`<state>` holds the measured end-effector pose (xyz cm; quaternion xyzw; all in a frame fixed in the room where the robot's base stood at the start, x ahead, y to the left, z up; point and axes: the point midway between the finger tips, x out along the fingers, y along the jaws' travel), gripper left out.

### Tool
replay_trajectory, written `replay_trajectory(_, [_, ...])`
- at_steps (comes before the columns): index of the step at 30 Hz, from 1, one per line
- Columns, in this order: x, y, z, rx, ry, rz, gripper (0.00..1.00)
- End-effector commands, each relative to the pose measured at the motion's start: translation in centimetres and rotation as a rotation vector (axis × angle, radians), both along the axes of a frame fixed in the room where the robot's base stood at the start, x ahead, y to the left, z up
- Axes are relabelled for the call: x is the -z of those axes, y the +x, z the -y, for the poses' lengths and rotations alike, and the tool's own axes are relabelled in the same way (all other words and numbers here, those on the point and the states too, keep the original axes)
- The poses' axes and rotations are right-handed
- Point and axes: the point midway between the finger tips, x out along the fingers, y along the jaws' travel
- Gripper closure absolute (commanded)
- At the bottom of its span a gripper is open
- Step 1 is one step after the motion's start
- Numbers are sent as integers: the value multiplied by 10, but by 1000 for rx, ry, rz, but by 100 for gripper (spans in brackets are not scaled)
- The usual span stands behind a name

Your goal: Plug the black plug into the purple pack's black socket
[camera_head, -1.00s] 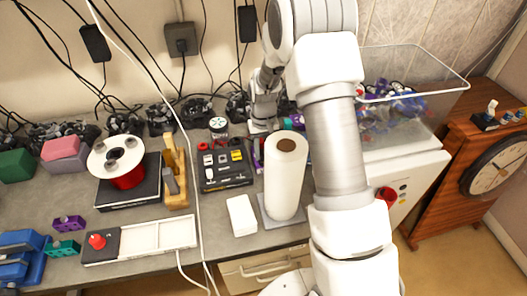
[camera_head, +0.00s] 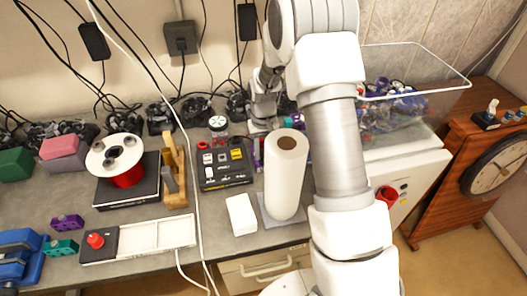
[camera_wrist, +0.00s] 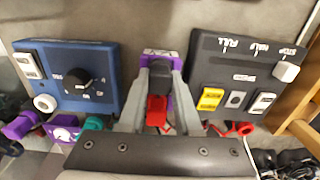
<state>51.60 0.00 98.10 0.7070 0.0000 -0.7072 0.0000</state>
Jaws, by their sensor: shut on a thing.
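The purple pack (camera_wrist: 163,54), with a pale label on its top, shows between my fingertips in the wrist view. A little purple (camera_head: 258,155) shows beside the black control box in the head view. My gripper (camera_head: 263,125) is small and partly hidden there. I cannot make out the black plug or the black socket.
A black control box (camera_wrist: 245,60) stands close on the right in the wrist view, a blue knob box (camera_wrist: 72,62) on the left. Purple and teal connectors (camera_wrist: 62,128) lie below the blue box. A paper roll (camera_head: 286,185) stands in front of my gripper in the head view.

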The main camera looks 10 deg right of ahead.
Motion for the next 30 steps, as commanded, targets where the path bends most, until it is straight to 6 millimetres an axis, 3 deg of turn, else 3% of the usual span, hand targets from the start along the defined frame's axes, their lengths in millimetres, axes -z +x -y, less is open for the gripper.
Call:
replay_trajectory(22, [2, 0, 0, 0, 0, 0, 100])
replay_trajectory(23, [2, 0, 0, 0, 0, -1, 64])
replay_trajectory(28, [2, 0, 0, 0, 0, 0, 34])
replay_trajectory(30, [2, 0, 0, 0, 0, 0, 33])
